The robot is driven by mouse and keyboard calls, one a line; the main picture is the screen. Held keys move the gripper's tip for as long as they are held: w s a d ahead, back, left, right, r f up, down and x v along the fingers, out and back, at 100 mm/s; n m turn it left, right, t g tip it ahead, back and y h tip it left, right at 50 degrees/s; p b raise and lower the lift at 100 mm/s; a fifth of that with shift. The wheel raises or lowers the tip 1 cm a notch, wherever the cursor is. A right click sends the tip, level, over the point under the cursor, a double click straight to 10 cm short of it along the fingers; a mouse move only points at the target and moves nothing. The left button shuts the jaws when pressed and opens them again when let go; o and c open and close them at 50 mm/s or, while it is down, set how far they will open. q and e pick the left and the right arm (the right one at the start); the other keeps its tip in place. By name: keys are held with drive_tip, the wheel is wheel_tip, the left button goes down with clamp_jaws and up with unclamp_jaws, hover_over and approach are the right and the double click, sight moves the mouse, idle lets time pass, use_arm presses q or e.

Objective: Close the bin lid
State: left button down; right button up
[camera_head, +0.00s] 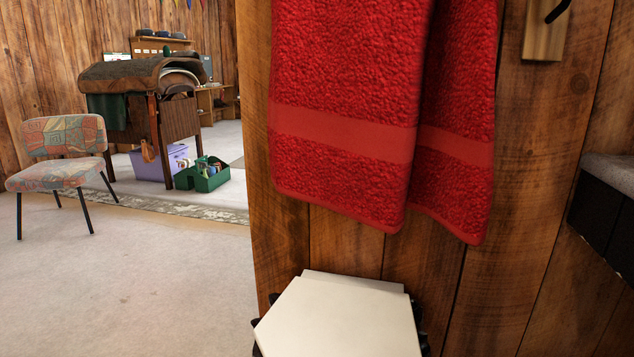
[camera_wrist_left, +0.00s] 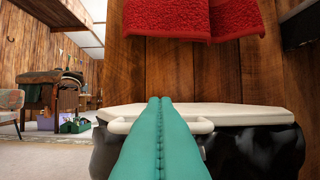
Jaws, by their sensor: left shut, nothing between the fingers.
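The white bin lid (camera_head: 340,318) shows at the bottom of the head view, in front of the wooden wall. In the left wrist view the lid (camera_wrist_left: 245,114) lies about level across the top of the bin, whose black bag (camera_wrist_left: 255,150) bulges out below it. I cannot tell whether a small gap is left under the lid. A white handle (camera_wrist_left: 204,126) shows on both sides of my fingers. My left gripper (camera_wrist_left: 160,100) has its teal fingers shut and empty, at the lid's front and hiding its middle. Contact cannot be told. My right gripper is in neither view.
A red towel (camera_head: 345,120) hangs on the wall above the bin. A dark ledge (camera_head: 606,205) juts out at the right. A patterned chair (camera_head: 62,150), a saddle stand (camera_head: 180,118) and a green caddy (camera_head: 204,178) stand at the left. The carpet between is clear.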

use_arm(q)
drive_tip(key=shift+s+d+f, duration=0.2)
drive_tip(key=shift+f, duration=0.5)
drive_tip(key=r+v, duration=0.1)
drive_tip(key=v, duration=1)
drive_tip(key=shift+s+a+p, duration=0.3)
drive_tip(key=shift+s+p, duration=0.05)
drive_tip(key=shift+s, duration=0.1)
drive_tip(key=shift+f, duration=0.1)
